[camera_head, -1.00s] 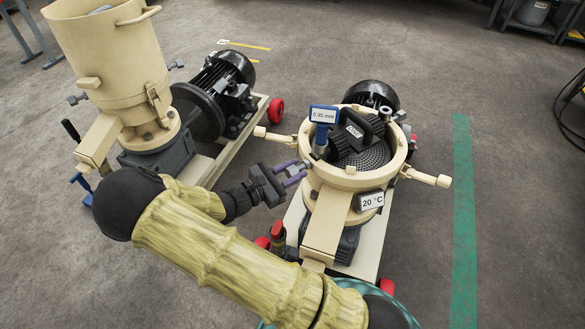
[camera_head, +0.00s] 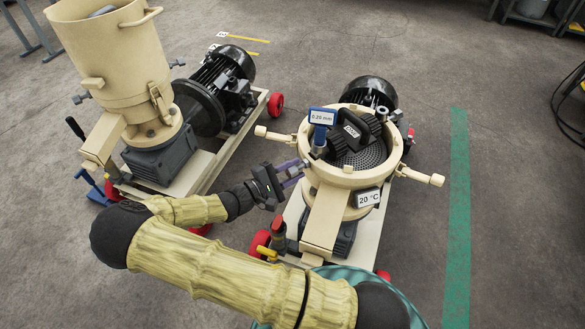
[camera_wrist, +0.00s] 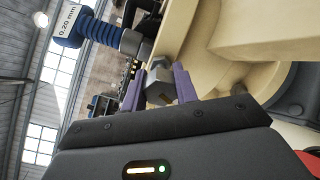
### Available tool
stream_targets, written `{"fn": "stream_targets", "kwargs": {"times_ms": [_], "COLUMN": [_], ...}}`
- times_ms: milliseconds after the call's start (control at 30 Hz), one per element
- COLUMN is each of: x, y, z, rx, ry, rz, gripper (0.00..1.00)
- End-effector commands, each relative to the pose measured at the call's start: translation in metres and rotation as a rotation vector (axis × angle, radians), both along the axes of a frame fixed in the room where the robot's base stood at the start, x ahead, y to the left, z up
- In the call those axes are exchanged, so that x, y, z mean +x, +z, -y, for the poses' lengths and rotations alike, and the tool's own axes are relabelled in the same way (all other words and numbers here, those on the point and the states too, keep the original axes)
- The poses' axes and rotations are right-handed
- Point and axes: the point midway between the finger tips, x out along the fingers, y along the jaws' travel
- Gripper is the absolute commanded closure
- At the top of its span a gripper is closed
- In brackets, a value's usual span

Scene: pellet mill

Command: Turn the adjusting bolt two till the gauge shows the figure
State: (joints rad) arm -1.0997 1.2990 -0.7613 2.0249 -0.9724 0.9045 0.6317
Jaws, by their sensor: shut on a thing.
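The pellet mill on the right has an open cream ring housing (camera_head: 312,172) with a perforated die (camera_head: 368,158) inside. A blue gauge (camera_head: 320,140) stands at the ring's left side, and its display (camera_head: 322,117) reads 0.20 mm. It also shows in the wrist view (camera_wrist: 87,28). My gripper (camera_head: 292,172) is at the ring's left side, below the gauge. In the wrist view its purple fingers (camera_wrist: 160,88) are shut on a grey hex bolt head (camera_wrist: 160,86) beside the cream housing. I see no number on the bolt.
A second machine with a tall cream hopper (camera_head: 105,50) stands at the left. A 20 °C display (camera_head: 369,198) is on the mill's front. Open floor lies right of the mill.

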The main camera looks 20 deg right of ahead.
Motion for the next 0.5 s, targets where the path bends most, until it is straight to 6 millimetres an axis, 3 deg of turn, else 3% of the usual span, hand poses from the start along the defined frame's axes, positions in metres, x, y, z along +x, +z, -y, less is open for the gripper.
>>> {"fn": "stream_targets", "kwargs": {"times_ms": [500], "x": [-0.0001], "y": [-0.0005], "z": [-0.0009], "rx": [0.013], "ry": [0.001], "rz": [0.036], "gripper": [0.94]}}
